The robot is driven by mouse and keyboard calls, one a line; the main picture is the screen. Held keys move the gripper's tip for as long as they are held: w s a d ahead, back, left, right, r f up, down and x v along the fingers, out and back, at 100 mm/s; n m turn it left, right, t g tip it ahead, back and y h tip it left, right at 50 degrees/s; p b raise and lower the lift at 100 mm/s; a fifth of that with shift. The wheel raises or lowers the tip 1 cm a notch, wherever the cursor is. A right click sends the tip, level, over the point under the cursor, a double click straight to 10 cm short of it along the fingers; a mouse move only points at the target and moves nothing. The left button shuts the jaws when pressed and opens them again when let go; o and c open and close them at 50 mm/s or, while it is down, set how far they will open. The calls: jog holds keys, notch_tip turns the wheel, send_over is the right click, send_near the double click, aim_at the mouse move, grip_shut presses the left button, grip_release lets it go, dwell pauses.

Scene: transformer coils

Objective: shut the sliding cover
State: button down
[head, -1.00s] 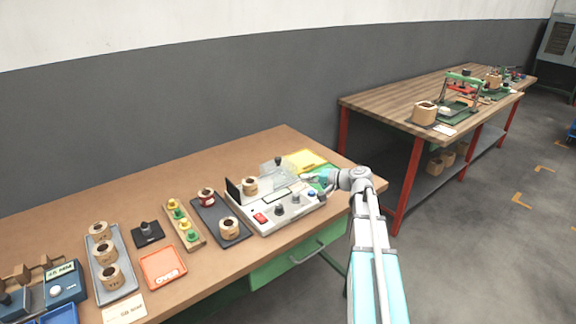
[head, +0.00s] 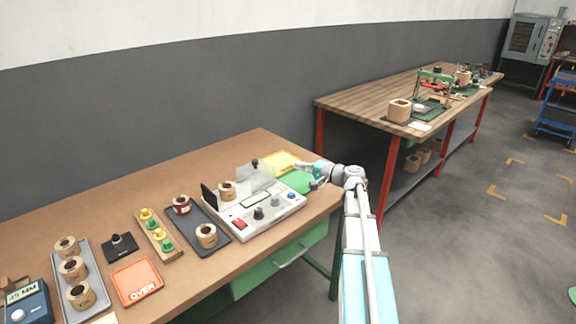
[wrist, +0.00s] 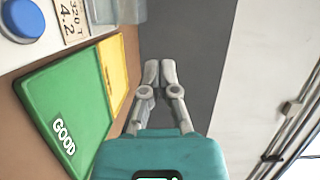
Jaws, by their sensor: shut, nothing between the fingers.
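The tester (head: 262,216) is a pale box with knobs, a red switch and a blue button, on the brown bench. Its clear sliding cover (head: 257,180) with a dark knob (head: 254,163) sits at the back right of the tester top. A tan coil (head: 227,191) stands to the left of the cover, beside an upright black plate (head: 209,198), and looks uncovered. My gripper (head: 301,166) is shut and empty, to the right of the cover and apart from it. In the wrist view its fingers (wrist: 160,70) are together, beside the green GOOD tray (wrist: 65,110).
The green tray (head: 300,181) and a yellow tray (head: 282,160) lie right of and behind the tester. A dark tray with coils (head: 222,232) lies to its left. The grey wall is behind. A second bench (head: 350,101) stands at the right.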

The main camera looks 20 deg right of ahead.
aim_at(266, 168)
jog(key=x, duration=0.9)
jog(key=a, duration=0.3)
jog(key=shift+w+f, duration=0.1)
jog(key=shift+w, duration=0.2)
jog(key=shift+w+a, duration=0.15)
jog(key=shift+a, duration=0.5)
